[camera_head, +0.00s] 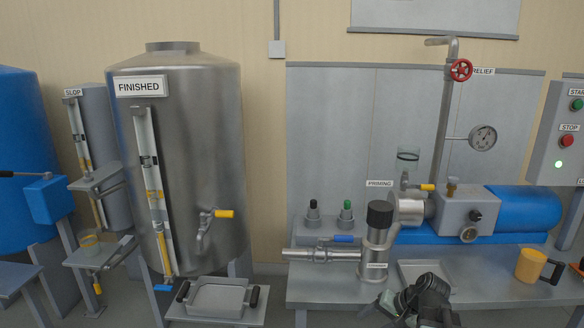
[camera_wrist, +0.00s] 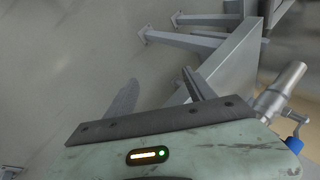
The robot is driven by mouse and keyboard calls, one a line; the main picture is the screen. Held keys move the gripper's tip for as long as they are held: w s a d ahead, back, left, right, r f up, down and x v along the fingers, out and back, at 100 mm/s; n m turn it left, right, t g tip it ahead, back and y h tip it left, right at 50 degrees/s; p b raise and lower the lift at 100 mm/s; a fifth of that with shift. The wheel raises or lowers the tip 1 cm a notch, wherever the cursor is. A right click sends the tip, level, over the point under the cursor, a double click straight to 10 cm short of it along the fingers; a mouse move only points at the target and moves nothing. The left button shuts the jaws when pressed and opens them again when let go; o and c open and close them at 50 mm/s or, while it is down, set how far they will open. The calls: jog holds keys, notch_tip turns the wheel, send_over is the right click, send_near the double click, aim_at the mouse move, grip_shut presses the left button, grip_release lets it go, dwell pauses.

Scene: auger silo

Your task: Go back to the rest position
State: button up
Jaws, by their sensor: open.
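My gripper (camera_wrist: 158,92) shows in the wrist view with its two fingers apart and nothing between them. Beyond the fingers are bare grey floor and grey metal legs. In the head view, a dark part of my arm (camera_head: 425,300) shows at the bottom edge, in front of the grey workbench (camera_head: 330,292). The fingers cannot be made out there.
A steel FINISHED tank (camera_head: 205,130) stands left of centre, with a tray (camera_head: 215,300) below its yellow-handled tap. The bench carries a pump with a blue motor (camera_head: 525,208), a black-capped strainer (camera_head: 375,245) and a yellow mug (camera_head: 530,265).

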jog(key=s+a+f+n+g+h+b, duration=0.3)
jog(key=s+a+f+n+g+h, duration=0.15)
jog(key=s+a+f, duration=0.4)
notch_tip(320, 180, up, 40)
jog(key=w+p, duration=0.1)
jog(key=p, duration=3.7)
jog(key=shift+a+f+n+p, duration=0.2)
jog(key=shift+a+n+p, duration=0.05)
jog(key=shift+n+p, duration=0.1)
